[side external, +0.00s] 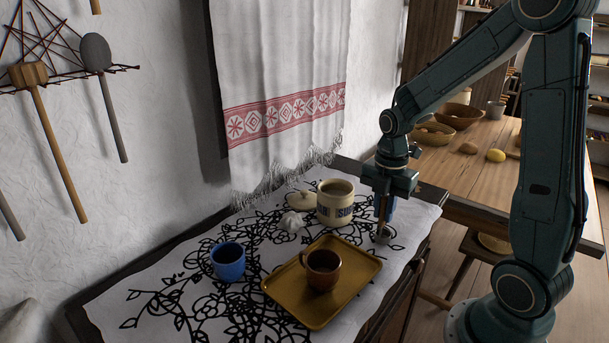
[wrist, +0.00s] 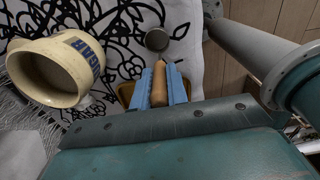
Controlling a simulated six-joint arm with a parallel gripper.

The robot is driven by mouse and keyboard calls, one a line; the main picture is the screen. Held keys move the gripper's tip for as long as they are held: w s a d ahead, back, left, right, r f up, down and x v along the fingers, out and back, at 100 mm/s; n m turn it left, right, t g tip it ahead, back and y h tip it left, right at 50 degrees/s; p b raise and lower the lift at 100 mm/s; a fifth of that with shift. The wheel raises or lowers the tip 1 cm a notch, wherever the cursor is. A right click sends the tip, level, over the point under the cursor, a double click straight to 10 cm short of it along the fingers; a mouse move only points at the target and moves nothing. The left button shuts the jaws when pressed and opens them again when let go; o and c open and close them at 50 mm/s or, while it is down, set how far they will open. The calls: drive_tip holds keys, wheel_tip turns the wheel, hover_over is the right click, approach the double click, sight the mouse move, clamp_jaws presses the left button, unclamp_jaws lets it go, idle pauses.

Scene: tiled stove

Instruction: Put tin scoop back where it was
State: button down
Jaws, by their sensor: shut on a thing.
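The tin scoop (side external: 383,236) hangs in my gripper (side external: 385,208) over the right side of the patterned cloth. Whether its bowl touches the cloth is unclear. In the wrist view, the blue fingers (wrist: 160,88) are shut on the scoop's wooden handle (wrist: 159,84), and the grey metal bowl (wrist: 157,40) extends beyond them. The cream sugar crock (side external: 336,205) with blue lettering stands open to the left of my gripper; it also shows in the wrist view (wrist: 80,58). A cream lid (side external: 302,201) lies left of the crock.
A yellow-brown tray (side external: 283,283) holding a brown mug (side external: 322,272) lies in front of the crock. A blue mug (side external: 228,262) and a small white object (side external: 292,222) stand left. A fringed towel (side external: 283,80) hangs behind. Cloth right of the crock is mostly clear.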

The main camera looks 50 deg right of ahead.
drive_tip(key=shift+f, duration=0.1)
drive_tip(key=c, duration=1.4)
unclamp_jaws()
wheel_tip(320, 180, up, 12)
drive_tip(key=shift+r, duration=0.15)
drive_tip(key=shift+a, duration=0.1)
